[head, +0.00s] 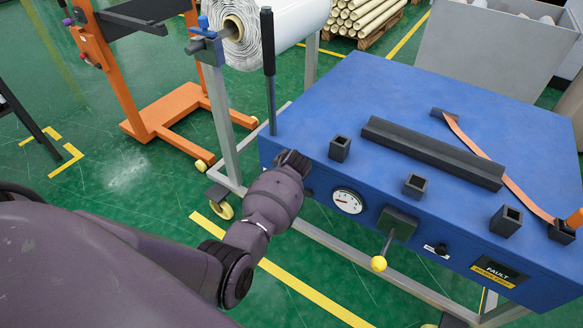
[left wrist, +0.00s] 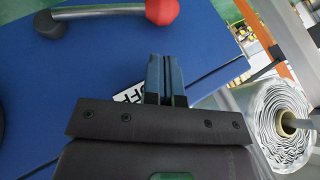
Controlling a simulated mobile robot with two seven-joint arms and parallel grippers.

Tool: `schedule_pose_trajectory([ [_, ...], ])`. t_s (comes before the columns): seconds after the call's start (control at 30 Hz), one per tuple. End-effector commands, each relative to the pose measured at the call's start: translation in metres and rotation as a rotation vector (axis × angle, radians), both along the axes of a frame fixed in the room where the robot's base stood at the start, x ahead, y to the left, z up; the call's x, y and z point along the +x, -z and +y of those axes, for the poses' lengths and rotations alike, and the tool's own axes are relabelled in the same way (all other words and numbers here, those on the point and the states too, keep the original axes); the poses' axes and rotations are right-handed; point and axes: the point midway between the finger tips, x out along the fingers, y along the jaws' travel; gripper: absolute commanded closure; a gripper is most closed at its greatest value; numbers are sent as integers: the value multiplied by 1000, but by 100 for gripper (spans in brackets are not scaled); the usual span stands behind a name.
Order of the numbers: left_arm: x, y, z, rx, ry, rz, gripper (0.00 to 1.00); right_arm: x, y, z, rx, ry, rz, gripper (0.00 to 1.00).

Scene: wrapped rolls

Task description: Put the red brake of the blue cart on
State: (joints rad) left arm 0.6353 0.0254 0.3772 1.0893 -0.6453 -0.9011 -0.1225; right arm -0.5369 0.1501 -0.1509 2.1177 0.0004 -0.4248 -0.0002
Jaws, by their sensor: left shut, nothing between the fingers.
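The red brake shows in the left wrist view as a grey lever (left wrist: 105,13) with a red knob (left wrist: 162,11), on a blue face of the blue cart (left wrist: 95,65). A white label (left wrist: 130,94) ending in "FF" is partly covered by my gripper. My left gripper (left wrist: 166,60) is shut and empty, below the red knob in that view and apart from it. In the head view the blue cart (head: 350,90) stands at the right, and my left wrist reaches its near left corner. The gripper's fingers and the brake are hidden there. My right gripper is not in view.
The cart's front carries a gauge (head: 348,201), a yellow-knobbed lever (head: 379,263) and a fault panel (head: 499,271). A tall black handle (head: 269,70) rises at its left corner. A white wrapped roll (head: 285,25) and an orange frame (head: 150,110) stand behind.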

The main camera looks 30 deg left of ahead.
Motion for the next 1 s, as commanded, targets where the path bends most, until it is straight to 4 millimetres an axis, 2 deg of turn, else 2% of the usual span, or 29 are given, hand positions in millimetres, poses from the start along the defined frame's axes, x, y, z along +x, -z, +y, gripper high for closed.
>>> schedule_pose_trajectory([
  [0.23,1,16,23,-180,-1,8,100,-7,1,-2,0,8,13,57],
  [0.6,1,39,41,-173,1,10,100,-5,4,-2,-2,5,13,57],
  [1.0,1,46,46,-171,0,9,100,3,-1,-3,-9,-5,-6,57],
])
